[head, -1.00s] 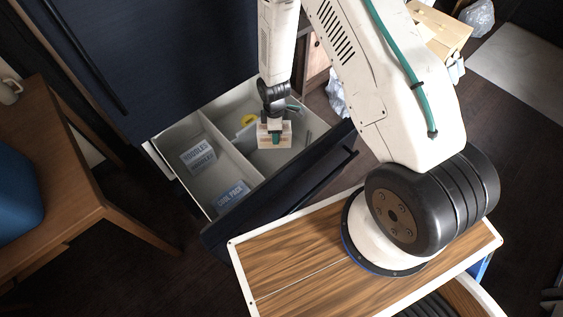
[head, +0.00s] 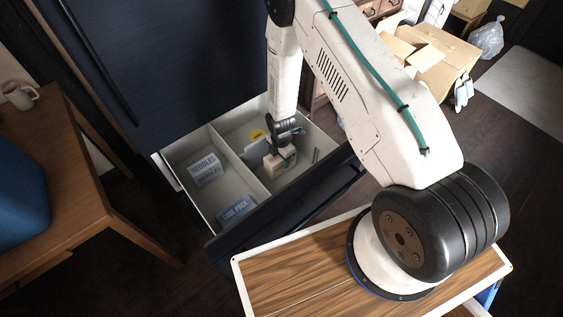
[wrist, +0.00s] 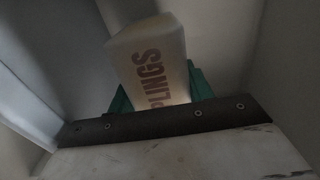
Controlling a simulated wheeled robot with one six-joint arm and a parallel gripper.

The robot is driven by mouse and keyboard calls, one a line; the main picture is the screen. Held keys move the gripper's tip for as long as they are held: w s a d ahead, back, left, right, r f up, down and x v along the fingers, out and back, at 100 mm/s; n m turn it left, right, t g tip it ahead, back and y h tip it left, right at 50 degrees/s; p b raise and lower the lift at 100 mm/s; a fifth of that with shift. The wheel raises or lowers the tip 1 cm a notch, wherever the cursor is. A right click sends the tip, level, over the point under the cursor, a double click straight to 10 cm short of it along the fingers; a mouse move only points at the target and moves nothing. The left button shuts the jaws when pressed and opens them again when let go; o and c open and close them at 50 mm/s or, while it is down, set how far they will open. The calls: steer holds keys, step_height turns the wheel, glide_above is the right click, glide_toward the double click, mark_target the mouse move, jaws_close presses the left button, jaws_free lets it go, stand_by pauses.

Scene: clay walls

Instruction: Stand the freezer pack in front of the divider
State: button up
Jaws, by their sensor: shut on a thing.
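The freezer pack, a pale blue block marked COOL PACK (head: 236,210), lies in the left compartment of the open drawer, near its front. The divider (head: 238,165) is a pale wall running front to back through the drawer. My gripper (head: 279,160) is in the right compartment, shut on a cream box (head: 272,170). My gripper is apart from the freezer pack, across the divider. I cannot tell whether the box touches the drawer floor.
A pale NOODLES pack (head: 206,168) lies farther back in the left compartment. A yellow round item (head: 257,135) and a grey panel-like item (head: 257,148) are behind my gripper. The dark drawer front (head: 290,215) borders the near side. A wooden table (head: 95,190) stands left.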

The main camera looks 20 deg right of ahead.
steer(key=shift+f, duration=1.35)
steer(key=shift+f, duration=0.1)
steer(key=o, duration=1.2)
